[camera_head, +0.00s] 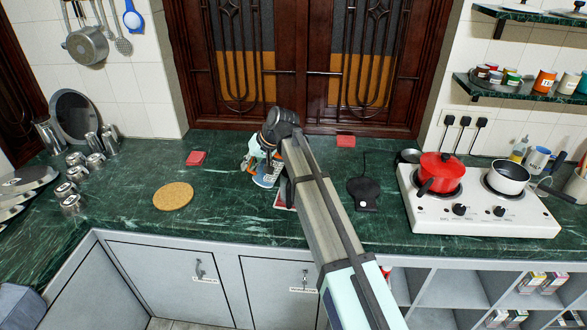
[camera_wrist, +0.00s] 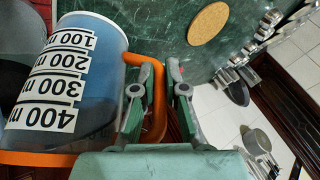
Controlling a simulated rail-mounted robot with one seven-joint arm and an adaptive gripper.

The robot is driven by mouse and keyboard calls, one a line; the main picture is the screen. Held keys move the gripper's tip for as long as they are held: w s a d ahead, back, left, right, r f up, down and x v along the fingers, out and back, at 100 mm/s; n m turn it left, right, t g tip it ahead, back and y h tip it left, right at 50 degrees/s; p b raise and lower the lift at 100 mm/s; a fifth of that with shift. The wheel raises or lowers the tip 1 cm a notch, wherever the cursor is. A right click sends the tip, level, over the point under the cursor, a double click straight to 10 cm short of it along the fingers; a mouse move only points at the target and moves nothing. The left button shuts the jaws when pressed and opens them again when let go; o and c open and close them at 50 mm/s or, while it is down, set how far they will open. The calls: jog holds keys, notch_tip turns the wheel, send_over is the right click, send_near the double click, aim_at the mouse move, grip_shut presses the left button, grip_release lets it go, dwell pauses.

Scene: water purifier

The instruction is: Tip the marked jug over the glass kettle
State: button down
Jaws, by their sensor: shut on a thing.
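The marked jug (camera_wrist: 66,75) fills the left of the wrist view. It is clear, with black volume numbers on white labels, an orange rim and bluish contents. My gripper (camera_wrist: 160,75) is shut on its orange handle (camera_wrist: 158,105). In the head view the jug (camera_head: 267,176) is small and partly hidden by my arm, and my gripper (camera_head: 250,163) is beside it above the counter. The jug's exact tilt is hard to tell. I cannot make out the glass kettle clearly; a grey rounded shape (camera_wrist: 22,30) behind the jug in the wrist view may be it.
A black kettle base (camera_head: 364,193) lies right of my arm on the green counter. A round cork mat (camera_head: 173,196) lies to the left, with metal cups (camera_head: 73,203) farther left. A stove (camera_head: 490,217) with a red pot (camera_head: 441,171) and a white pan stands right.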

jog(key=shift+w+d+r+g+y, duration=0.25)
jog(key=shift+d+r+y, duration=0.2)
jog(key=shift+r, duration=0.25)
jog(key=shift+w+d+r+g+y, duration=0.15)
jog(key=shift+w+d+r+y, duration=0.1)
jog(key=shift+d+r+y, duration=0.3)
dwell(2.8)
jog(key=shift+w+d+r+m+g+y, duration=0.1)
jog(key=shift+r+m+y, duration=0.1)
jog(key=shift+r, duration=0.15)
jog(key=shift+w+d+r+m+g+y, duration=0.1)
jog(key=shift+r+y, duration=0.1)
jog(key=shift+r, duration=0.15)
jog(key=shift+d+r+m+g+y, duration=0.1)
jog(key=shift+r+y, duration=0.1)
jog(key=shift+r, duration=0.15)
dwell(2.9)
